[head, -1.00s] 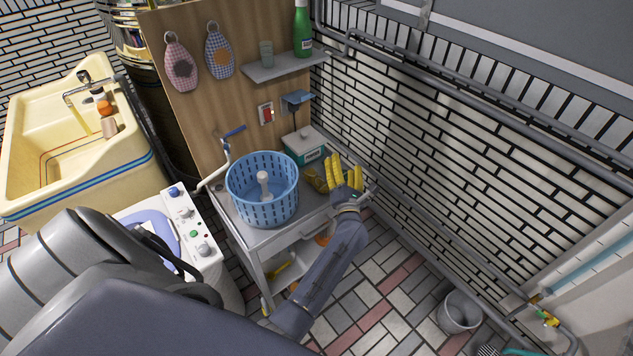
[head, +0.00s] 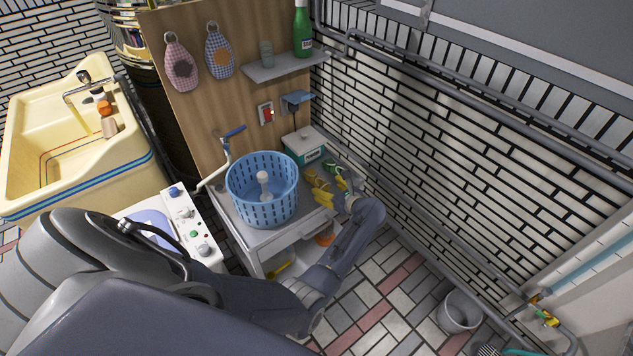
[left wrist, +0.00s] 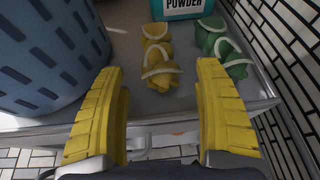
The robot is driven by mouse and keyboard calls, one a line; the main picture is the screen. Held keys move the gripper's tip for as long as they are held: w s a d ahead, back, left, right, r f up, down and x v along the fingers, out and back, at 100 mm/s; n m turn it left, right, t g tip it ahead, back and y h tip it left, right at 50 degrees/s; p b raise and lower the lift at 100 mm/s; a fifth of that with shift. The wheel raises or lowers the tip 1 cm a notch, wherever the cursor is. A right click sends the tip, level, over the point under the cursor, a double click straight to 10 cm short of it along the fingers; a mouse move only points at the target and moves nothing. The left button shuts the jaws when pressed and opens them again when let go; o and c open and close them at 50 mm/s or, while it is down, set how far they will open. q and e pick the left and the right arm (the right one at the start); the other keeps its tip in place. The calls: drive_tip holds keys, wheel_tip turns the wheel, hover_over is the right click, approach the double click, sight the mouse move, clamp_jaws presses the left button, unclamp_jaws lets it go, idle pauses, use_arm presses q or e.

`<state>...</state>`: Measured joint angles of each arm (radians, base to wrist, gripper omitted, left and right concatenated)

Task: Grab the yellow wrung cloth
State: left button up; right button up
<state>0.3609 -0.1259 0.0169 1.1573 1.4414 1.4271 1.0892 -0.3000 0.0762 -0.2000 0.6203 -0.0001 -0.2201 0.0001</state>
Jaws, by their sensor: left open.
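The yellow wrung cloth (head: 314,177) lies on the grey table, right of the blue basket. In the left wrist view the cloth (left wrist: 158,62) is a twisted roll with pale bands, straight ahead between my fingers. My left gripper (head: 334,190) has yellow ribbed fingers and is open and empty. It points at the near end of the cloth from the table's front edge; the left wrist view shows its fingers (left wrist: 160,78) wide apart, with the cloth beyond and between them. A green wrung cloth (left wrist: 220,46) lies just right of the yellow one. My right gripper is not in view.
The blue perforated basket (head: 262,190) stands close on the left. A teal-and-white powder box (head: 304,146) stands behind the cloths. The brick wall (head: 440,150) bounds the right side. The grey table (left wrist: 150,103) has a bare strip before the yellow cloth.

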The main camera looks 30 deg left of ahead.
sight(323, 185)
use_arm(q)
drive_tip(key=shift+x, duration=2.35)
drive_tip(key=c, duration=1.4)
